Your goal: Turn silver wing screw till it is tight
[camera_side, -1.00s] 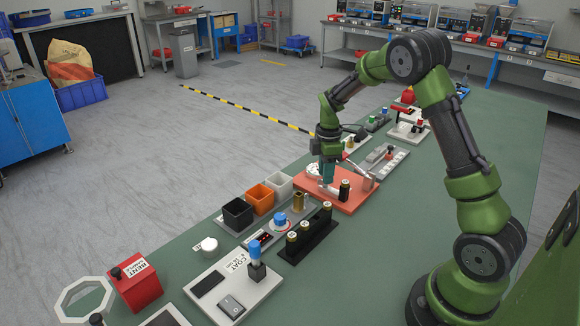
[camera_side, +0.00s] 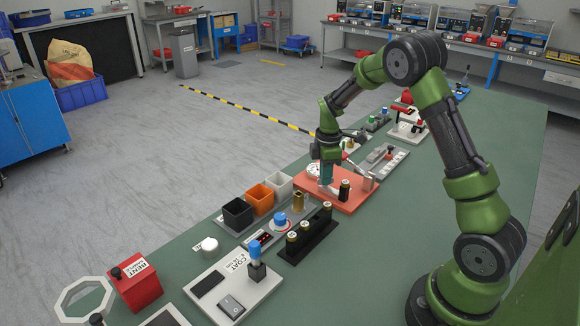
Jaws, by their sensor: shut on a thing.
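My gripper (camera_side: 326,183) is low over the orange-red base plate (camera_side: 348,204) at the middle of the green bench. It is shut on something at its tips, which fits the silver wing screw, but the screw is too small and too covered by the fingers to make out. A grey metal block or post (camera_side: 367,181) stands at the plate's right side. A dark cylinder with a pale top (camera_side: 344,190) stands upright on the plate, just right of my gripper. A white round dial (camera_side: 313,170) shows at the plate's back left, partly behind the gripper.
Black (camera_side: 238,214), orange (camera_side: 260,199) and white bins (camera_side: 279,185) stand left of the plate. A black rack (camera_side: 308,236) with upright cylinders is in front. A white COAT station (camera_side: 233,285) and a red BENT box (camera_side: 136,284) lie nearer. Grey fixtures (camera_side: 383,158) stand behind.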

